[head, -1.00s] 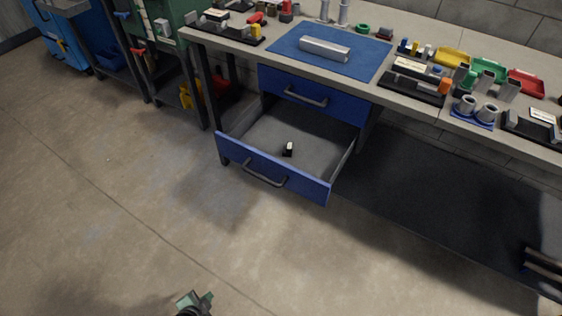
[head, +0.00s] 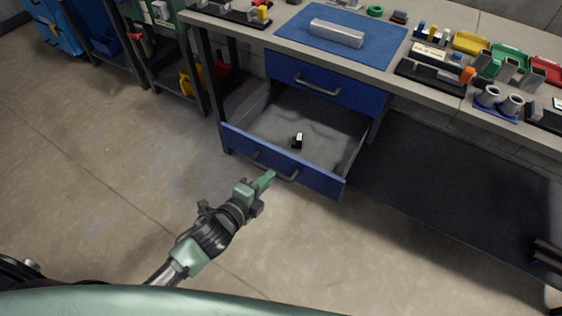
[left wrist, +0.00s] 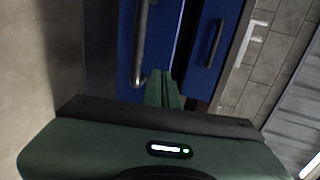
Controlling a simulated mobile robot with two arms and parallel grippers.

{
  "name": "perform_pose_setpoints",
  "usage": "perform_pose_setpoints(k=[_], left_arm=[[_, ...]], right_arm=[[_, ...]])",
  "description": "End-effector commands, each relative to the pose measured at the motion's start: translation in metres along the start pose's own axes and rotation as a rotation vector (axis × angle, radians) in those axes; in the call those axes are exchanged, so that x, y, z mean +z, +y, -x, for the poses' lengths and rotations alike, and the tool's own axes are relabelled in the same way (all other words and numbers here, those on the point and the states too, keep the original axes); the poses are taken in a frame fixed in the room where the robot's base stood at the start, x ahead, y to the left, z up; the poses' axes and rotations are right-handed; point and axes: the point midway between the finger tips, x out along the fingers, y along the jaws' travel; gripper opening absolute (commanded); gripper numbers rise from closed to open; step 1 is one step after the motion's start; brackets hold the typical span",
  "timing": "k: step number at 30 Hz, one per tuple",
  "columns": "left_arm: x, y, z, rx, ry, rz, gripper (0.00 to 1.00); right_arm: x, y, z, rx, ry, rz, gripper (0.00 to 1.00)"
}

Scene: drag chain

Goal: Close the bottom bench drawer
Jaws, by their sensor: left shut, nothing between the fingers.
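The bottom bench drawer (head: 315,177) is blue and stands pulled out, with its grey inside showing. A small black and white item (head: 298,141) lies in it. Its dark bar handle (head: 284,176) is on the front; the handle also shows in the left wrist view (left wrist: 141,45). My left gripper (head: 270,176) is shut and empty, its green fingertips in front of the drawer by the handle. In the left wrist view the fingertips (left wrist: 163,78) are just beside the handle's end; I cannot tell whether they touch. My right gripper is not in view.
The upper drawer (head: 325,85) above is shut. The bench top (head: 385,75) holds a blue mat (head: 290,33) with a metal bar, and several parts and trays. A dark mat (head: 440,200) lies right of the drawer. The floor in front is clear.

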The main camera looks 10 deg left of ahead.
Motion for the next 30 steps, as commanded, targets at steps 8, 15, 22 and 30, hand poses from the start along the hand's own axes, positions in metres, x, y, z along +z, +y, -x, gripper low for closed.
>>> perform_pose_setpoints(k=[8, 15, 22, 30], left_arm=[[0.0, -0.008, -0.052, -0.001, 0.0, 0.001, 0.0], [0.0, -0.011, -0.069, 0.001, 0.0, 0.002, 0.0], [0.0, -0.011, -0.07, 0.001, 0.0, 0.002, 0.0], [0.0, -0.013, -0.074, 0.0, 0.0, 0.002, 0.0]], right_arm=[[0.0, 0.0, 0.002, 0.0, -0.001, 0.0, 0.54], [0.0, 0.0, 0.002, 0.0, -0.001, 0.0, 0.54], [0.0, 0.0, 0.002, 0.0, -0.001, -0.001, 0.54], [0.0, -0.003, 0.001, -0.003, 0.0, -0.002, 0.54]])
